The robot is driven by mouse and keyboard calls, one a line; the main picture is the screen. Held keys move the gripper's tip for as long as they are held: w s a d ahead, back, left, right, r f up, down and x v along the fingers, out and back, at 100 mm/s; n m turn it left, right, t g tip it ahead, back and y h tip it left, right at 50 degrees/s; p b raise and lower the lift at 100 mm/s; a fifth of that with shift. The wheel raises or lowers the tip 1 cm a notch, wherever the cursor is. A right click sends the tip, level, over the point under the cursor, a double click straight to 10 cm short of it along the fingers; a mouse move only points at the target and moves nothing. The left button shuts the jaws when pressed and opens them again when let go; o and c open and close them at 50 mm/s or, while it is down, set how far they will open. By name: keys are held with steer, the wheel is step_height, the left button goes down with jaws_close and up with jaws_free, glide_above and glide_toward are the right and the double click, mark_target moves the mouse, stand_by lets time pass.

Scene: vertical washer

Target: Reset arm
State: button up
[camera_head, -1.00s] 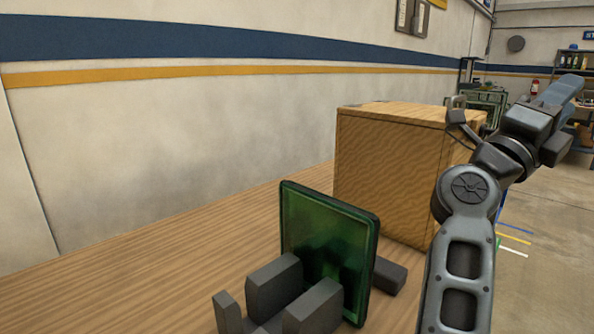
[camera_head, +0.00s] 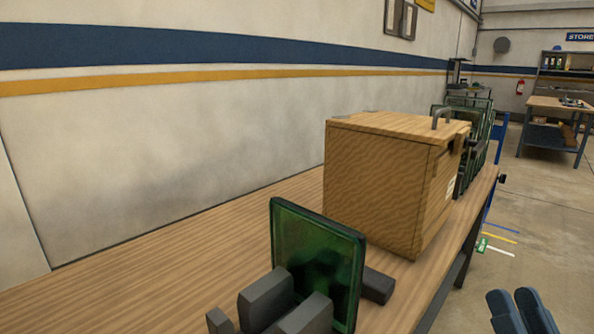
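My gripper (camera_head: 517,312) shows only at the bottom right edge, as two blue-grey fingers side by side pointing up. The gap between their tips is small, and I cannot tell whether they are open or shut. I see nothing held between them. The rest of my arm is out of view. The gripper appears to the right of the workbench (camera_head: 120,285), apart from the things on it.
A wooden box (camera_head: 375,190) with a metal handle stands on the bench. A green panel (camera_head: 315,255) stands upright among dark grey blocks (camera_head: 268,297) in front. More green-framed panels (camera_head: 478,145) stand behind the box. Open floor (camera_head: 560,230) lies right of the bench.

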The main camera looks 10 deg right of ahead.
steer(key=s+a+f+n+g+y, duration=0.1)
steer(key=s+a+f+g, duration=0.2)
steer(key=s, duration=0.5)
steer(key=s+a+f+n+g+y+p, duration=0.1)
steer(key=s+a+f+g, duration=0.2)
steer(key=s, duration=0.5)
steer(key=s+a+f+n+g+y+p, duration=0.1)
steer(key=s+a+f+n+g, duration=0.1)
steer(key=s, duration=0.6)
step_height(320, 180, down, 2)
steer(key=shift+a+f+g+y, duration=0.2)
steer(key=shift+a+g+y, duration=0.3)
steer(key=shift+a, duration=0.4)
